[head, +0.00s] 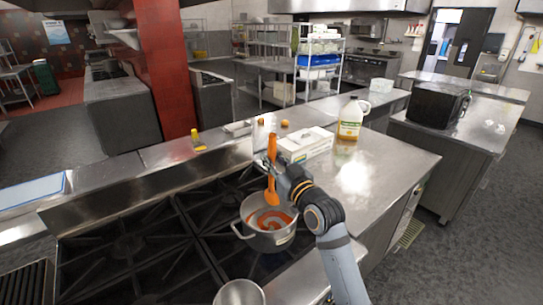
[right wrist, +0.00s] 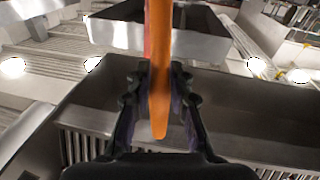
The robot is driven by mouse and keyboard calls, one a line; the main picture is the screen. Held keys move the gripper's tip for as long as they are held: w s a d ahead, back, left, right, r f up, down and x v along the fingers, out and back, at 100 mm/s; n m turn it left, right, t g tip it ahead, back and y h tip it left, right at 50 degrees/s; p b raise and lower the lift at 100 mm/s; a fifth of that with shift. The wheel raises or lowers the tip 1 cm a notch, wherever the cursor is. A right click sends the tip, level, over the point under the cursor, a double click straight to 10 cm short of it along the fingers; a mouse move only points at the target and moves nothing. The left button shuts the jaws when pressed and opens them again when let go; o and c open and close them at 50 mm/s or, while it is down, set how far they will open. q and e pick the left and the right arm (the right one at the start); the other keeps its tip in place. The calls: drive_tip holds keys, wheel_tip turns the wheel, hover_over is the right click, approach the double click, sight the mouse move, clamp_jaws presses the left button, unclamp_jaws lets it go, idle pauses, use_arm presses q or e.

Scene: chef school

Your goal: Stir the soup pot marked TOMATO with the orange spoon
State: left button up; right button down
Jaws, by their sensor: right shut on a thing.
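My right gripper (head: 271,164) is shut on the orange spoon (head: 272,186) and holds it upright. The right wrist view shows the spoon (right wrist: 160,75) between the two fingers of the gripper (right wrist: 160,90). The spoon's lower end is over the mouth of a metal pot (head: 265,239) with red-orange soup (head: 280,219) inside. I cannot tell whether the spoon's tip touches the soup. The pot stands on the stove at the front edge. A small label shows on its side, too small to read. My left gripper is not in view.
A second metal pot (head: 239,294) is at the bottom edge, close to the first. Black burner grates (head: 125,250) spread to the left. A white box (head: 305,145) and a jug (head: 351,120) stand on the counter behind. Bare counter lies to the right.

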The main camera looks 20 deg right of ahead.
sight(272, 189)
drive_tip(key=f+b, duration=0.3)
drive_tip(key=f, duration=0.1)
drive_tip(key=w+f+b, duration=0.1)
drive_tip(key=f+b, duration=0.2)
drive_tip(key=f, duration=0.1)
drive_tip(key=w+f+b, duration=0.1)
drive_tip(key=f+b, duration=0.2)
drive_tip(key=f, duration=0.1)
drive_tip(key=shift+w+d+f, duration=0.2)
drive_tip(key=shift+d, duration=0.15)
